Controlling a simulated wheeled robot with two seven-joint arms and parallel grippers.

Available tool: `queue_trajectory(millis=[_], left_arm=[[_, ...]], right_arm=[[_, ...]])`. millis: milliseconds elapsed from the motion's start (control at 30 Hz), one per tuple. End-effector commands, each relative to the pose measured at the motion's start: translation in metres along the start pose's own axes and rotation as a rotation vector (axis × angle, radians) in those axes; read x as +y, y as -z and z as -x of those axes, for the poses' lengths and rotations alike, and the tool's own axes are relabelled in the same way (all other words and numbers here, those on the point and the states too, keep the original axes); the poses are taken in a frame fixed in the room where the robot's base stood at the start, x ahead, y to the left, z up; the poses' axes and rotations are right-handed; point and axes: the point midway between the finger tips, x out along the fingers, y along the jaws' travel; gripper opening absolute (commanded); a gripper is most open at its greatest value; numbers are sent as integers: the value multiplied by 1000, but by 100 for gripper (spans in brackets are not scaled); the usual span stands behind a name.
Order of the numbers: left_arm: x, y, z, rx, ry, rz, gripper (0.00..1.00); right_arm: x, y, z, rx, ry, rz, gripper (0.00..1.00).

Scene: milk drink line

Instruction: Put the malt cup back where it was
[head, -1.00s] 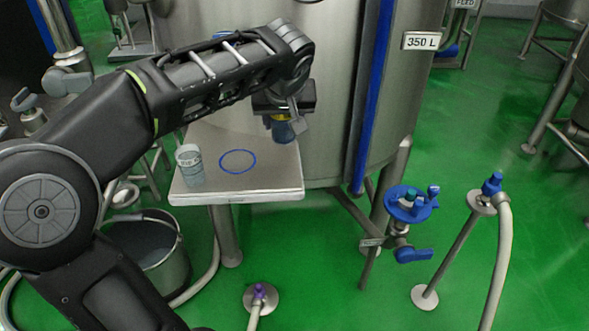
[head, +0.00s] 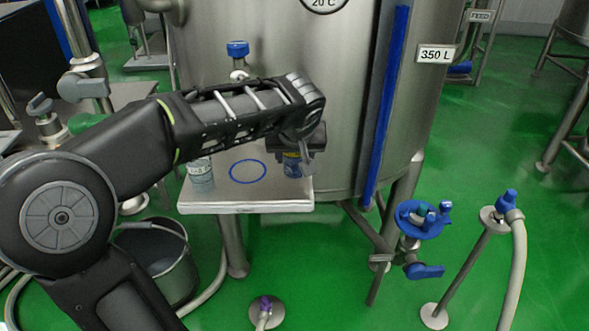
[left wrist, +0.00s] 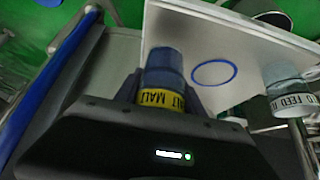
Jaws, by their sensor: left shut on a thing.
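The malt cup (left wrist: 161,80) is blue with a yellow label reading MALT. My left gripper (head: 295,152) is shut on it, with a finger on each side in the left wrist view. In the head view, the malt cup (head: 292,167) is partly hidden by the gripper and is over the right part of a pale shelf (head: 245,207). I cannot tell whether its base touches the shelf. A blue ring (head: 248,161) is marked on the shelf to the left of the cup; the ring (left wrist: 215,62) is empty. My right gripper is not in view.
A grey cup (head: 201,178) labelled FEED in the wrist view (left wrist: 288,85) stands at the shelf's left. A steel tank (head: 345,100) rises behind the shelf. A bucket (head: 165,265) stands below it. Blue-handled valves (head: 425,270) are at the right.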

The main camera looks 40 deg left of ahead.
Motion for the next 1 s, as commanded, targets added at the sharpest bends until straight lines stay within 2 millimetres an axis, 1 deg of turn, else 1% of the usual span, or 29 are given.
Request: queue_trajectory(millis=[167,400,700,867,900,1000], left_arm=[[0,-2,-3,0,0,0,0],[0,-19,-29,-1,0,-1,0],[0,-20,-31,0,-1,0,0],[0,-23,-35,0,-1,1,0],[0,-22,-34,-1,0,0,50],[0,-22,-34,-1,0,0,58]], right_arm=[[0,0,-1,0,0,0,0],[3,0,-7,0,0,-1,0],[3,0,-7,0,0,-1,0],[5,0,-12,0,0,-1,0],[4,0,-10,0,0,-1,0],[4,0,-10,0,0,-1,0]])
